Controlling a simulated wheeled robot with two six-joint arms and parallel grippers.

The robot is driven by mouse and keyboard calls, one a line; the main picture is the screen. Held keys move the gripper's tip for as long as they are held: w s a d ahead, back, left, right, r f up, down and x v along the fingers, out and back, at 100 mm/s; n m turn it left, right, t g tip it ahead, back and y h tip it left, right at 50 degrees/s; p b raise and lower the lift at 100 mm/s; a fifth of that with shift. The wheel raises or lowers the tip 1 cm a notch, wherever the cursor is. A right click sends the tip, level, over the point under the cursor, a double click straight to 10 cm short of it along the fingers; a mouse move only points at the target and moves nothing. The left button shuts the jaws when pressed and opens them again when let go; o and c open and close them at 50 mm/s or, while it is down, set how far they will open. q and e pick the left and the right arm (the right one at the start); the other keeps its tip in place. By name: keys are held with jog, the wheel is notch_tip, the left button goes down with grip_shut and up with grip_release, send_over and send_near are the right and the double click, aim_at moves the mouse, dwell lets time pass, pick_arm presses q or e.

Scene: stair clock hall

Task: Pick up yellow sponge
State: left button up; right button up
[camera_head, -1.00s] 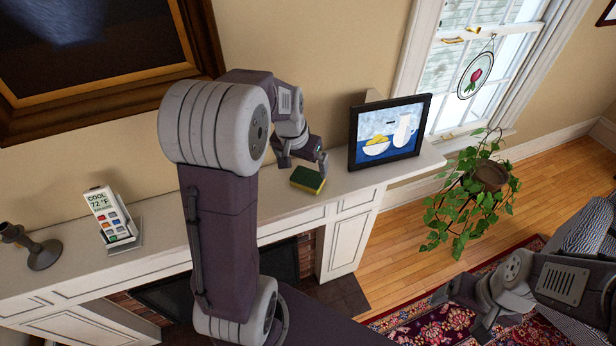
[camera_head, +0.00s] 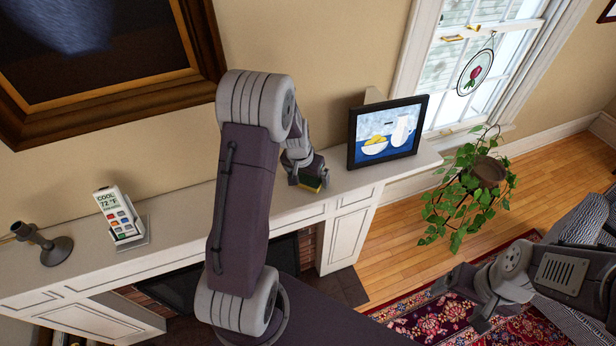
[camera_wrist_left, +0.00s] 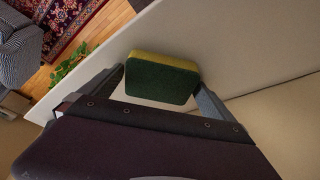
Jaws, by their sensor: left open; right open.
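The yellow sponge (camera_wrist_left: 160,80), with a dark green scouring side, lies on the white mantel shelf. In the left wrist view it sits between the two spread fingers of my left gripper (camera_wrist_left: 160,85), which is open around it. In the head view my left gripper (camera_head: 312,180) covers most of the sponge, and only a small yellow-green bit of it (camera_head: 312,186) shows. My right gripper (camera_head: 460,300) is open and empty, low at the right, well away from the mantel.
A framed still-life picture (camera_head: 388,132) stands on the mantel (camera_head: 180,215) just right of my left gripper. A remote in a stand (camera_head: 121,215) and a dark candlestick (camera_head: 48,247) are at the left. A hanging plant (camera_head: 470,190) is near the window.

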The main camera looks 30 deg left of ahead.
aim_at(307, 176)
pick_arm(q)
jog(key=shift+s+r, duration=0.1)
jog(key=c, duration=1.6)
jog(key=shift+o, duration=0.2)
jog(key=shift+r, duration=0.35)
notch_tip(307, 176, up, 3)
jog(key=shift+f+b, duration=0.15)
jog(key=shift+b, duration=0.65)
jog(key=w+d+r+b, duration=0.3)
jog(key=d+r, duration=0.4)
jog(key=d, duration=0.4)
jog(key=shift+w+r, duration=0.3)
jog(key=shift+w, duration=0.1)
